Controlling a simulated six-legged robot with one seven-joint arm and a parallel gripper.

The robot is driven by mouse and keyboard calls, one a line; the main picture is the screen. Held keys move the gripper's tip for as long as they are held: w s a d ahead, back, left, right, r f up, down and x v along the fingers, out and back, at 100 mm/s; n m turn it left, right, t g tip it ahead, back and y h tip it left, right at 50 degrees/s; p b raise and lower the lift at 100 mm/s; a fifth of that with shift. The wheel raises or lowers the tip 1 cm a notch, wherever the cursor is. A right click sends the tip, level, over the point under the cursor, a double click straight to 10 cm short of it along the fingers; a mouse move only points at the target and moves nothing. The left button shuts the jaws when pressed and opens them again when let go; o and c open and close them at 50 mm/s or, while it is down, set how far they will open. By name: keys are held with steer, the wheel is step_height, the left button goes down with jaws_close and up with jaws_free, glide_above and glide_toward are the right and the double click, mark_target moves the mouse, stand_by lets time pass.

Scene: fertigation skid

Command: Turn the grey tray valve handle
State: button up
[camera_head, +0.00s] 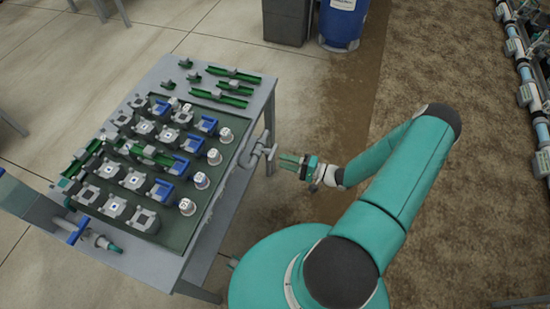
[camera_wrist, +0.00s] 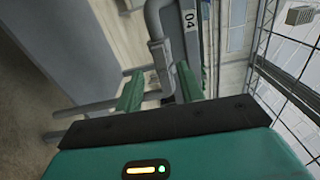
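The grey valve handle (camera_head: 270,152) sits on a bent grey pipe (camera_head: 252,150) at the right edge of the table. My gripper (camera_head: 284,160) is just right of the handle, with its green fingers pointing at it. In the wrist view, the two green fingers (camera_wrist: 159,89) are apart. The bent grey pipe (camera_wrist: 157,25) comes down between and beyond them, and a grey part of the handle (camera_wrist: 169,85) shows in the gap. I cannot tell whether the fingers touch it.
The grey table (camera_head: 232,205) carries a dark tray with rows of grey blocks, blue holders and white-capped parts. A label reading 04 (camera_wrist: 191,20) is beside the pipe. A blue barrel (camera_head: 342,22) and dark bin (camera_head: 287,20) stand behind.

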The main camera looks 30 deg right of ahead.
steer(key=v, duration=0.7)
steer(key=shift+s+d, duration=0.3)
steer(key=shift+r, duration=0.1)
steer(key=a+r+n+g+h, duration=0.2)
steer(key=a+r+n+g, duration=0.15)
steer(key=r, duration=0.45)
steer(key=a+r+n+g+h, duration=0.25)
steer(key=r+g, duration=0.25)
steer(key=r, duration=0.3)
steer(key=a+r+n+g+h, duration=0.15)
steer(key=a+r+g, duration=0.3)
steer(key=r, duration=0.45)
steer(key=s+a+r+n+t+h, duration=0.1)
steer(key=s+a+r+t+h, duration=0.2)
steer(key=r, duration=0.6)
steer(key=s+a+r+n+t+h, duration=0.1)
steer(key=s+a+r, duration=0.4)
steer(key=r, duration=0.5)
steer(key=s+t+h, duration=0.1)
steer(key=h, duration=0.1)
steer(key=shift+r+t+h, duration=0.35)
steer(key=shift+t+h, duration=0.05)
steer(key=shift+o, duration=0.2)
